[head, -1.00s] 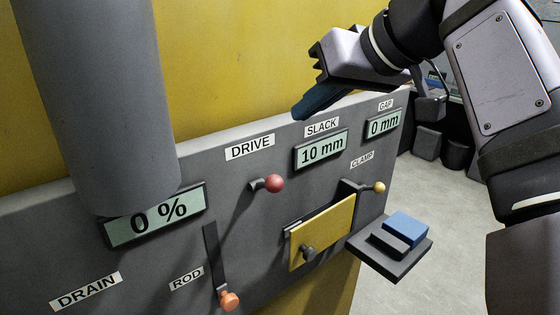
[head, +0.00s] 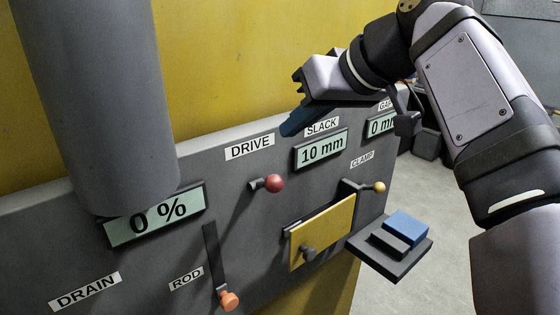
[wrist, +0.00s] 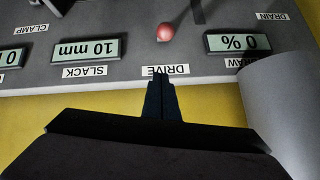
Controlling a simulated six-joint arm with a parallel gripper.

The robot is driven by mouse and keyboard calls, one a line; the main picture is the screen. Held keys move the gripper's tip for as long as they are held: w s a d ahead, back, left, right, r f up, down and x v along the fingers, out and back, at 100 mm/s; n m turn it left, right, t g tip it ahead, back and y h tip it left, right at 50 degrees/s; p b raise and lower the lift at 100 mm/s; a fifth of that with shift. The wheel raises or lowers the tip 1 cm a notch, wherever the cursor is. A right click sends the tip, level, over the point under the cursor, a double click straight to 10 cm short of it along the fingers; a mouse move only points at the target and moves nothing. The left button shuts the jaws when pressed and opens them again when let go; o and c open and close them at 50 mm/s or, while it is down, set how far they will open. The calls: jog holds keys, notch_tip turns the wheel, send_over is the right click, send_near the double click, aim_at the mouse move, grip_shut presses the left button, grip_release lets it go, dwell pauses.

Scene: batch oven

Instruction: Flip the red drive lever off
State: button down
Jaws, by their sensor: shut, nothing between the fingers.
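The red drive lever (head: 274,183) has a round red knob on a short dark stem and sticks out of the grey panel below the DRIVE label (head: 250,147). In the wrist view its knob (wrist: 165,32) shows beyond my fingertips, with the picture upside down. My gripper (head: 286,132) is shut and empty. In the head view it appears above and to the right of the lever, by the SLACK label, with its blue fingers pointing down-left. In the wrist view the fingertips (wrist: 162,80) overlap the DRIVE label, apart from the knob.
A thick grey column (head: 100,100) stands left of the lever. The panel also bears an orange rod knob (head: 229,300), a yellow hatch (head: 323,232), a yellow-tipped clamp lever (head: 379,187) and a shelf (head: 366,250) with a blue block (head: 406,228). Displays read 0 %, 10 mm and 0 mm.

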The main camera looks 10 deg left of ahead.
send_over(280, 178)
jog(key=w+a, duration=0.1)
jog(key=w, duration=0.1)
notch_tip(280, 178, down, 5)
jog(key=shift+s+d+f+p, duration=0.3)
jog(key=shift+s+f, duration=0.1)
jog(key=shift+f, duration=0.1)
jog(key=shift+s+d+f, duration=0.1)
jog(key=shift+s+f, duration=0.3)
jog(key=shift+s, duration=0.05)
jog(key=shift+s+d+f, duration=0.1)
jog(key=shift+s+f, duration=0.05)
jog(key=shift+f, duration=0.3)
jog(key=shift+f, duration=0.15)
